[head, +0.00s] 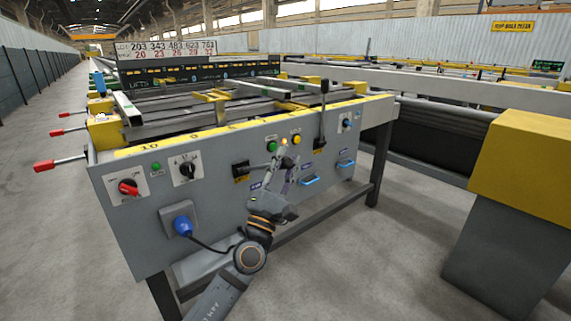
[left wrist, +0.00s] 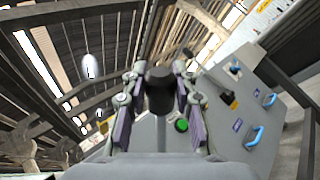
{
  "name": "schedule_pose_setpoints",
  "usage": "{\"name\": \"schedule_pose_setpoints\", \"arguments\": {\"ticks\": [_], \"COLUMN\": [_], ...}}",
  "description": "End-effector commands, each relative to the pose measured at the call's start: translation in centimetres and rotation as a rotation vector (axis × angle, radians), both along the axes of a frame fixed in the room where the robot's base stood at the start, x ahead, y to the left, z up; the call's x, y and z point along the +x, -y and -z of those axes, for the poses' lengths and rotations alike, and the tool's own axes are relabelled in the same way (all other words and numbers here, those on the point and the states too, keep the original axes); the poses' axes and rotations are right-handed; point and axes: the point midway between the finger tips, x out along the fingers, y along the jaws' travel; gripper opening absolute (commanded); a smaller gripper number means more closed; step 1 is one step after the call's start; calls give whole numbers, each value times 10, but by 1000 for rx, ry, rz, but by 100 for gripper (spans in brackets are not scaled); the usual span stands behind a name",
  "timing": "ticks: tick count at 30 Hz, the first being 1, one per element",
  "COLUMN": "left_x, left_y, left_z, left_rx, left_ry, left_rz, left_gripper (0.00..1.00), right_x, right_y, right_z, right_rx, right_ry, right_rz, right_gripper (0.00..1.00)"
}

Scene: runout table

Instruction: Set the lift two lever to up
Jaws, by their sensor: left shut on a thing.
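The grey control panel (head: 215,205) carries two levers with yellow-and-black base plates. The right lever (head: 321,115) stands upright with a black knob; its plate also shows in the left wrist view (left wrist: 228,99). The left lever's base plate (head: 240,171) is on the panel's middle, and its rod runs right towards my left gripper (head: 282,155). In the left wrist view, the fingers of my left gripper are shut on a black lever knob (left wrist: 160,90). I cannot read which lever is labelled lift two. My right gripper is out of view.
A green button (head: 272,146) and a yellow button (head: 295,140) sit close to my gripper. Blue handles (head: 310,181), a red rotary switch (head: 129,187) and a blue plug (head: 182,225) are also on the panel. A yellow-topped grey block (head: 525,165) stands at the right, with open floor between.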

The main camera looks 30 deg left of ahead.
Motion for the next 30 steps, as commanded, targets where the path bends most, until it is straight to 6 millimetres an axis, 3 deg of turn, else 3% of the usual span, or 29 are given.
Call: {"name": "schedule_pose_setpoints", "arguments": {"ticks": [13,14,18,30], "left_x": [0,0,0,-6], "left_y": [0,0,0,0], "left_z": [1,1,1,6], "left_rx": [0,0,0,1], "left_ry": [-1,-1,-1,-3], "left_rz": [0,0,0,0], "left_gripper": [0,30,49,52], "right_x": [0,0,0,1], "right_y": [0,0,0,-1], "right_z": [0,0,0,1], "right_rx": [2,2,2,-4], "right_ry": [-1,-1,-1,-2], "right_rz": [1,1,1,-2], "right_gripper": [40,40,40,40]}}
